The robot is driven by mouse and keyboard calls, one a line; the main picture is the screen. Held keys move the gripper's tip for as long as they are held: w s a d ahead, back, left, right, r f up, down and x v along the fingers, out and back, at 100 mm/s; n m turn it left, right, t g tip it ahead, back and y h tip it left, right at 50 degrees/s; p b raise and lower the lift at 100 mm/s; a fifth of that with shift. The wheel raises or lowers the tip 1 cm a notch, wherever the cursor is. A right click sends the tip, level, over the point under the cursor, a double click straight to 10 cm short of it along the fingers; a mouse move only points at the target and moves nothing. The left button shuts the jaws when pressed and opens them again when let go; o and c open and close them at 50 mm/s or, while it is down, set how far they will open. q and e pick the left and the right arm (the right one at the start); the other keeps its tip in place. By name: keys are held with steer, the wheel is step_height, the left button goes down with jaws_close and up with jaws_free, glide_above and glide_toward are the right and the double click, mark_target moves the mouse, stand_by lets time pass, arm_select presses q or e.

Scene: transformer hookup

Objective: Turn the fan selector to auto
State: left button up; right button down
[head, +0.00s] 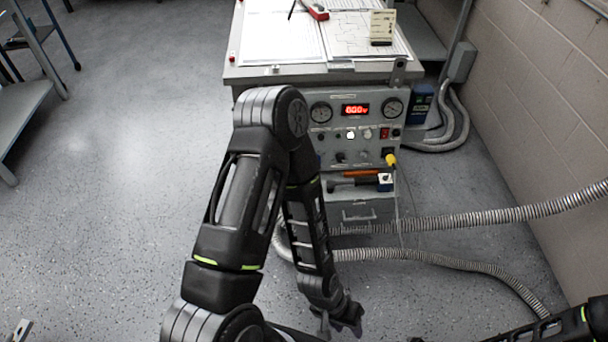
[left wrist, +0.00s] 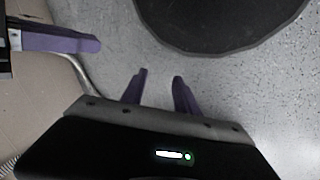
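The grey control panel (head: 330,146) stands ahead, with two round gauges, a lit red display (head: 355,110) and several small knobs and switches. A dark knob (head: 340,157) sits in its lower row. The labels are too small to read, so I cannot tell which control is the fan selector. My left gripper (head: 341,318) hangs low over the floor, well below and in front of the panel, touching nothing. In the left wrist view its two purple fingers (left wrist: 160,77) are apart and empty. A purple finger (left wrist: 62,38) at the upper left seems to be my right gripper's; its state does not show.
A yellow plug (head: 390,160) sticks out at the panel's lower right. Corrugated hoses (head: 480,218) run from the cabinet to the right.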

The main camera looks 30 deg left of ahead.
arm_select(q)
steer(key=shift+o, duration=0.2)
steer(key=shift+a, duration=0.1)
arm_select(e)
steer(key=shift+a, duration=0.1)
